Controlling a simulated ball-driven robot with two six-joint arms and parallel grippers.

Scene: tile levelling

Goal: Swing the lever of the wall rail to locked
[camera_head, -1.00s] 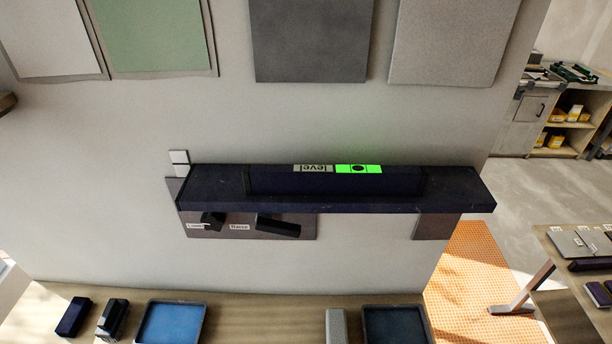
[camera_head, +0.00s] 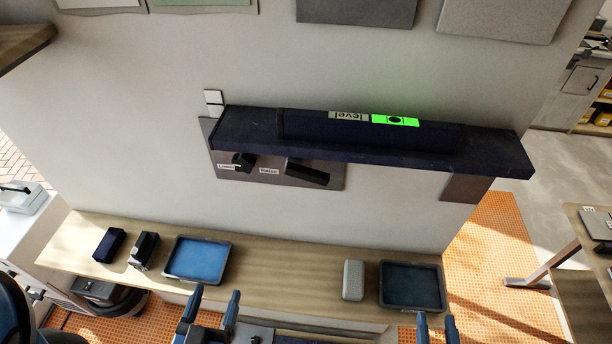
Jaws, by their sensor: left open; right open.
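The dark navy wall rail (camera_head: 480,155) juts from the wall, with a grey backplate (camera_head: 222,141) beneath its left end. Two black control pieces show on the plate: a short one (camera_head: 243,161) by a label that seems to read Lower, and a longer slanted one (camera_head: 307,173) by the label Raise. I cannot tell which is the lever or whether it is locked. A level (camera_head: 365,129) with a lit green display lies on the rail. My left gripper (camera_head: 212,297) and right gripper (camera_head: 436,322) are open and empty at the bottom, well away from the rail.
A wooden bench (camera_head: 300,265) runs below the rail with two blue trays (camera_head: 197,262) (camera_head: 412,287), dark blocks at left and a grey block (camera_head: 353,280). A small white two-part plate (camera_head: 213,103) is above the rail's left end. The wall between rail and bench is bare.

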